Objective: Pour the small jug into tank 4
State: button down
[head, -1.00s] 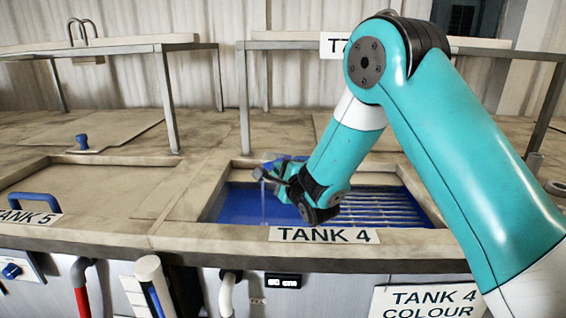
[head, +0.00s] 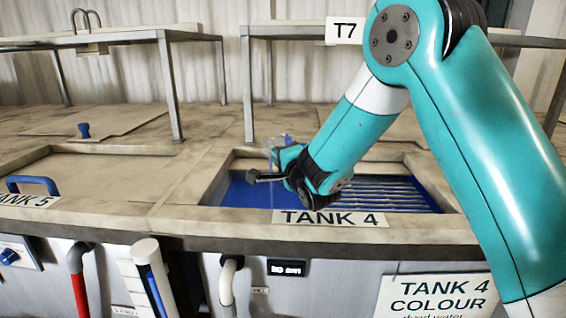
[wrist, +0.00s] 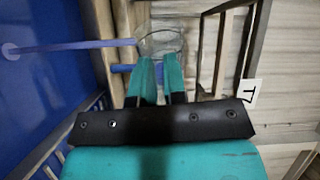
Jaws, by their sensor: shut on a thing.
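Tank 4 (head: 212,188) is an open tank of blue liquid at the centre of the head view, with its label on the front rim. My gripper (wrist: 158,72) is shut on the small jug (wrist: 160,42), a clear vessel, and holds it above the tank's left part. In the wrist view a thin bluish stream (wrist: 80,46) runs from the jug to a pale spot on the blue liquid. In the head view the jug (head: 283,142) is small and partly hidden by my gripper (head: 280,160). The level inside it cannot be read.
Closed tank 5 (head: 90,172), with a blue handle (head: 33,185), lies to the left. Raised shelves (head: 130,36) on metal legs stand behind. A slatted rack (head: 385,195) lies in tank 4's right part. Pipes run along the front below.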

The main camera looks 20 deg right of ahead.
jog(key=shift+a+r+n+b, duration=0.1)
jog(key=shift+a+n+b, duration=0.1)
jog(key=shift+n+b, duration=0.35)
jog(key=shift+a+n+b, duration=0.15)
jog(key=shift+n+b, duration=0.2)
jog(key=shift+n, duration=0.4)
jog(key=shift+s+r+p, duration=0.1)
jog(key=shift+r+p, duration=0.15)
jog(key=shift+p, duration=1)
jog(key=shift+p, duration=0.3)
